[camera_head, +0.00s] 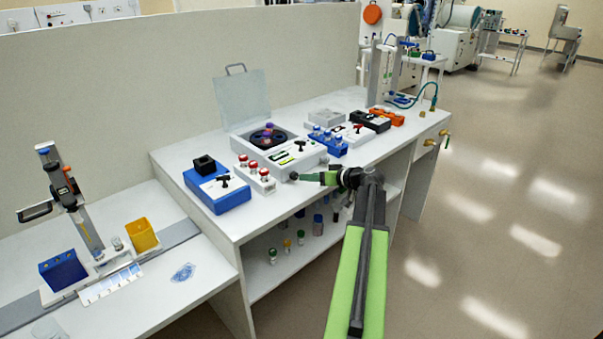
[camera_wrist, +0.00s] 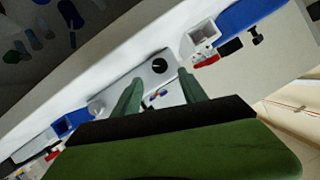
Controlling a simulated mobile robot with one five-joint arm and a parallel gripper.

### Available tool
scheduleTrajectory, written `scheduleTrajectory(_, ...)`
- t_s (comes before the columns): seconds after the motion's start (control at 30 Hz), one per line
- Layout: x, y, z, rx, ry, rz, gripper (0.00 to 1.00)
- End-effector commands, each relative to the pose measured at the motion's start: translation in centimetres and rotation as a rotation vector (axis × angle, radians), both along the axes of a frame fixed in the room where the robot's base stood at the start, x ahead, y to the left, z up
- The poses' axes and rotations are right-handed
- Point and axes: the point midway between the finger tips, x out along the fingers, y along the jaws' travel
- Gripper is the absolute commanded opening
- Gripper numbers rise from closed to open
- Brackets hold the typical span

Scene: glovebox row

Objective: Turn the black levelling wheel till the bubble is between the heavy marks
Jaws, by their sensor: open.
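A round black wheel with a pale mark (camera_wrist: 159,66) sits on the pale face of a white unit in the wrist view. It lies between and just beyond the fingertips of my gripper (camera_wrist: 160,76), which is open and empty. In the head view, my gripper (camera_head: 308,177) is at the front edge of the bench, in front of the white unit (camera_head: 268,150) with a raised clear lid. A small greenish strip (camera_head: 284,160) shows on that unit, perhaps the level vial. The bubble and heavy marks are too small to make out.
Red-capped bottles in a white rack (camera_head: 254,172) and a blue box (camera_head: 220,190) stand left of my gripper. A blue rack (camera_head: 328,142) stands behind it. Bottles (camera_head: 287,245) stand on the shelf below. The floor to the right is clear.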

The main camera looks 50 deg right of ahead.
Motion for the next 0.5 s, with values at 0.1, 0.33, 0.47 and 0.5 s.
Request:
scheduleTrajectory(0.1, -3.4, -0.1, 1.9, 0.000, -0.001, -0.004, 0.50)
scheduleTrajectory(0.33, -8.2, -0.5, 3.5, -0.001, 0.000, -0.002, 0.50)
scheduleTrajectory(0.47, -9.4, -0.6, 3.8, 0.000, 0.000, -0.001, 0.50)
scheduleTrajectory(0.5, -9.6, -0.7, 3.8, 0.000, 0.000, -0.001, 0.50)
